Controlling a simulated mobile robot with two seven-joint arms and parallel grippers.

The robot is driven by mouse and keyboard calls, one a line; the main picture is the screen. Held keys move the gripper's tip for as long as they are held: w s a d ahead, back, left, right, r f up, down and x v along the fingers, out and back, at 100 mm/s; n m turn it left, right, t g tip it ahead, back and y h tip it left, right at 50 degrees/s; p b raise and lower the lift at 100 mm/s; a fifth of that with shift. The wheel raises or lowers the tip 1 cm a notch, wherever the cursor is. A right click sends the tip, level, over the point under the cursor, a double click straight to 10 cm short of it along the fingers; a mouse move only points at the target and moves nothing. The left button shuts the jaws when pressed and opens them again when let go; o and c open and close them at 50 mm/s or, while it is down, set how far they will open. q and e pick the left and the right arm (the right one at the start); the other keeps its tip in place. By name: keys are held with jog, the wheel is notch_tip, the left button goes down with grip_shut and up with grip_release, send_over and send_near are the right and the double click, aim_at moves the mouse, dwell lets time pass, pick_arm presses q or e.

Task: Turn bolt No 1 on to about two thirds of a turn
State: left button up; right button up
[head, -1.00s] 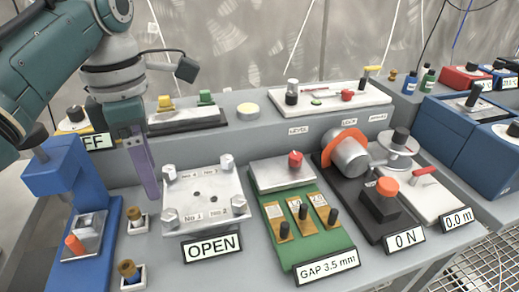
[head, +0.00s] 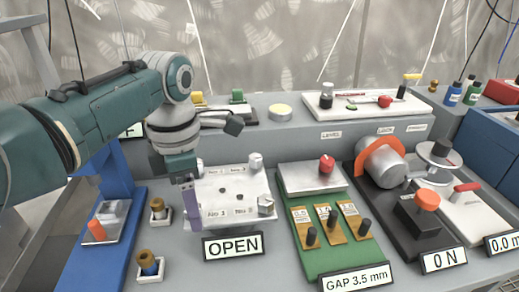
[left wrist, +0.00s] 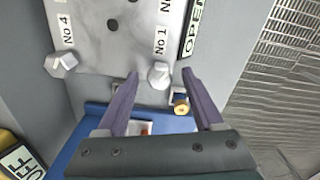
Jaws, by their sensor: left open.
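A pale metal plate (head: 232,197) carries a silver hex-headed bolt near each corner and small dark holes in the middle. Bolt No 1 (left wrist: 160,74) is beside its printed label in the left wrist view; in the head view my gripper hides it at the plate's lower left. My left gripper (head: 192,222) points down at that corner. In the left wrist view its two purple fingers (left wrist: 157,79) are spread, with bolt No 1 between their tips in the picture. I cannot tell whether they touch it. An OPEN sign (head: 233,246) stands in front of the plate. My right gripper is not in view.
Two brass-topped fittings (head: 149,265) stand left of the plate, beside a blue press-like device (head: 114,240). A green gap-gauge board (head: 335,255) is close on the right. Bolt No 4 (left wrist: 62,64) is at the neighbouring corner. A raised shelf runs behind.

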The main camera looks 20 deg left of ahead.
pick_arm(q)
jog(key=shift+c, duration=0.4)
grip_shut()
